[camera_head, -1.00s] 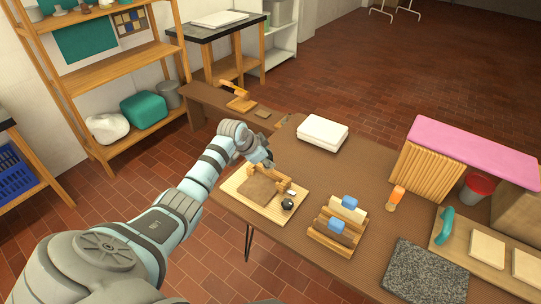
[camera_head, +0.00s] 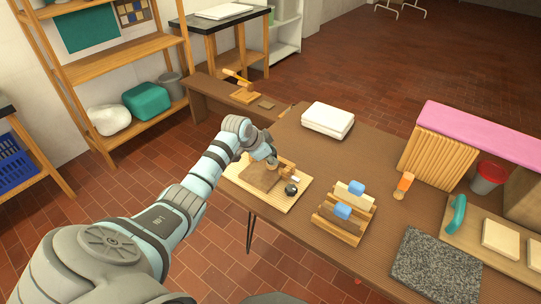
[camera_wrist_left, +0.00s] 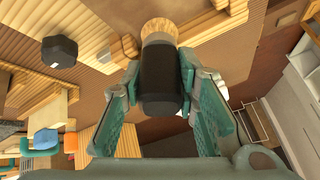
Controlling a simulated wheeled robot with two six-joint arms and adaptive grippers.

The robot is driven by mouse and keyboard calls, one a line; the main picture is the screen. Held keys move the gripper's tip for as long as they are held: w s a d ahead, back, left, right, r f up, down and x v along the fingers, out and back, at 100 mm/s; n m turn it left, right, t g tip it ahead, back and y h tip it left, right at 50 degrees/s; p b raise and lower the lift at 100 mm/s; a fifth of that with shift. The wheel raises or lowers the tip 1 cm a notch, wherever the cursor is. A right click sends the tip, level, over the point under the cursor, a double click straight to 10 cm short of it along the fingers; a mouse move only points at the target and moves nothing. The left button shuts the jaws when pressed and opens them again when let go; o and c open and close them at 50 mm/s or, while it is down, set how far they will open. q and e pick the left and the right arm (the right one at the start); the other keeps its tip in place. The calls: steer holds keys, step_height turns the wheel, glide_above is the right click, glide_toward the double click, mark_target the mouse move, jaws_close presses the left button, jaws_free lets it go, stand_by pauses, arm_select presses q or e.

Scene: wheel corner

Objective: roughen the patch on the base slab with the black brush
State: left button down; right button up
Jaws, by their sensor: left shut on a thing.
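The base slab (camera_head: 287,204) is a pale ribbed board on the near left part of the table. It carries a brown, roughly square patch (camera_head: 259,179). My left gripper (camera_head: 270,159) is over the far side of the patch. In the left wrist view it is shut on the black brush (camera_wrist_left: 160,80), a dark cylinder with a tan end (camera_wrist_left: 159,30). The brown patch fills much of the upper part of that view. Whether the brush touches the patch I cannot tell. My right gripper is not in view.
A black knob (camera_head: 291,189) sits at the slab's right corner. A wooden rack (camera_head: 338,229) with blue-topped pieces stands to its right. A white stack (camera_head: 328,120) lies behind, a grey speckled slab (camera_head: 435,268) at right. The table between is mostly clear.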

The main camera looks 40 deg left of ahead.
arm_select(q)
steer(key=shift+f, duration=0.15)
steer(key=shift+f+b, duration=0.35)
steer(key=shift+f, duration=0.25)
steer(key=shift+a, duration=0.1)
